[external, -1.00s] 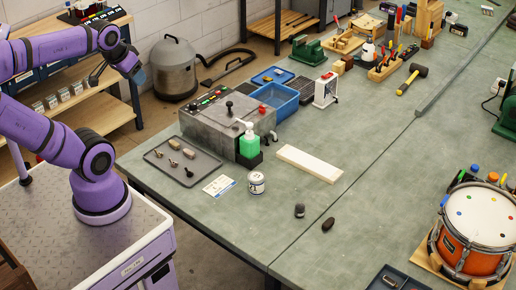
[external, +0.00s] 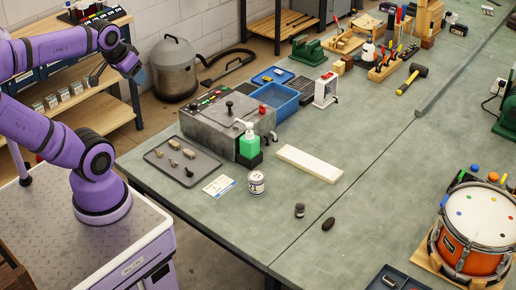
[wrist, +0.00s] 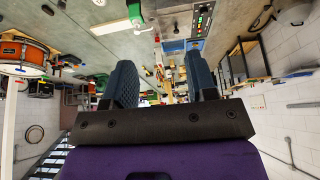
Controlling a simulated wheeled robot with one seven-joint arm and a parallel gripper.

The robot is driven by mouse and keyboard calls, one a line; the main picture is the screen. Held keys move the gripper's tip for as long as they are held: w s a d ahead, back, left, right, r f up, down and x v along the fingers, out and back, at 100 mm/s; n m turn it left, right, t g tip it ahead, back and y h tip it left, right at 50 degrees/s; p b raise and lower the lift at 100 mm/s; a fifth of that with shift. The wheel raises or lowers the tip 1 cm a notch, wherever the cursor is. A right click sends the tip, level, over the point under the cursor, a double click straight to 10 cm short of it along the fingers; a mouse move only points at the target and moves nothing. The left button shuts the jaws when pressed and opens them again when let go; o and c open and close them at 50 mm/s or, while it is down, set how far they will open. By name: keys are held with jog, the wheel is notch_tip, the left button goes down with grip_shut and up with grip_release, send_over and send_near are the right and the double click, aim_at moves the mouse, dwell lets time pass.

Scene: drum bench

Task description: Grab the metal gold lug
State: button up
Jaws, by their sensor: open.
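Several small metal pieces lie apart on a dark grey tray (external: 160,155) at the near left corner of the bench. One is a tan-brown piece (external: 189,153), another a smaller piece (external: 174,144); they are too small to tell for sure which is the gold lug. My gripper (external: 139,76) is up in the air at the left, clear of the bench and of the tray. In the wrist view my gripper (wrist: 162,72) shows two blue-grey fingers spread apart with nothing between them. The lug cannot be made out there.
Beside the tray are a grey control box (external: 215,125), a green bottle (external: 249,143), a card (external: 219,186) and a white tin (external: 257,183). A pale board (external: 310,164) lies farther right. An orange drum (external: 472,235) stands at the right. The bench middle is mostly clear.

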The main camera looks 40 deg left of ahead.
jog(key=shift+o, duration=1)
